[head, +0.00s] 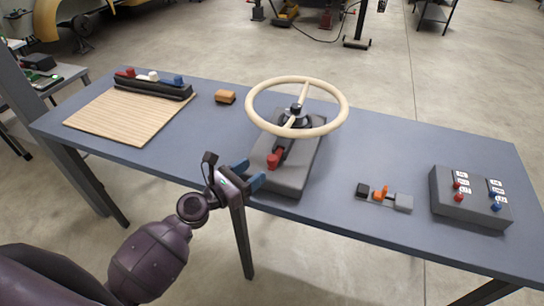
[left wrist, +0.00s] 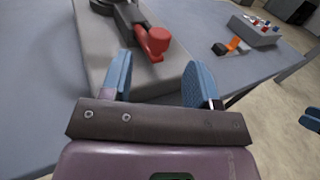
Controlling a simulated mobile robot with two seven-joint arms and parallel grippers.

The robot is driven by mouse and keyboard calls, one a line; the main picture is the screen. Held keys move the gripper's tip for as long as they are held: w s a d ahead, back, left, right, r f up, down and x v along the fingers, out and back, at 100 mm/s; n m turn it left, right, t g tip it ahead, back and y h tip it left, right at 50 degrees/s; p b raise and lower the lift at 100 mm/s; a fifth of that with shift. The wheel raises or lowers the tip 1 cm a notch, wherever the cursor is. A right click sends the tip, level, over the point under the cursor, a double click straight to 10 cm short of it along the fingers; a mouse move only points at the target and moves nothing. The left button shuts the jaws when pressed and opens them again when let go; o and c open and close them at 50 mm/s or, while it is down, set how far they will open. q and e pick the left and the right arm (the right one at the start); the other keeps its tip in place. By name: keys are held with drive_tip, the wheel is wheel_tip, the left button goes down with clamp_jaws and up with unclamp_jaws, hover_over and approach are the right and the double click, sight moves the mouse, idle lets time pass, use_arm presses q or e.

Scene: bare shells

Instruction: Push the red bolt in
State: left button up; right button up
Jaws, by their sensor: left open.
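The red bolt (head: 273,160) sticks out from the near side of the steering wheel's column, above a grey base block (head: 296,178). In the left wrist view the red bolt (left wrist: 154,42) has a rounded head and lies just beyond the fingertips. My left gripper (head: 249,174) is open and empty at the table's front edge, left of the bolt and apart from it. Its two blue fingers (left wrist: 160,75) are spread with the bolt between their lines of reach. Blue parts that look like my right gripper (left wrist: 311,118) show at the right edge of the left wrist view.
The cream steering wheel (head: 340,98) stands over the base block. A grey box with red and blue knobs (head: 470,213) and an orange-levered latch (head: 381,194) are at right. A slatted board (head: 125,118), a black rack (head: 150,90) and an orange-brown block (head: 225,97) are at left.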

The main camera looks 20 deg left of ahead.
sight(268, 161)
use_arm(q)
drive_tip(key=x, duration=0.7)
drive_tip(key=shift+w+d, duration=0.2)
drive_tip(key=shift+w, duration=0.1)
drive_tip(key=shift+c, duration=0.3)
clamp_jaws()
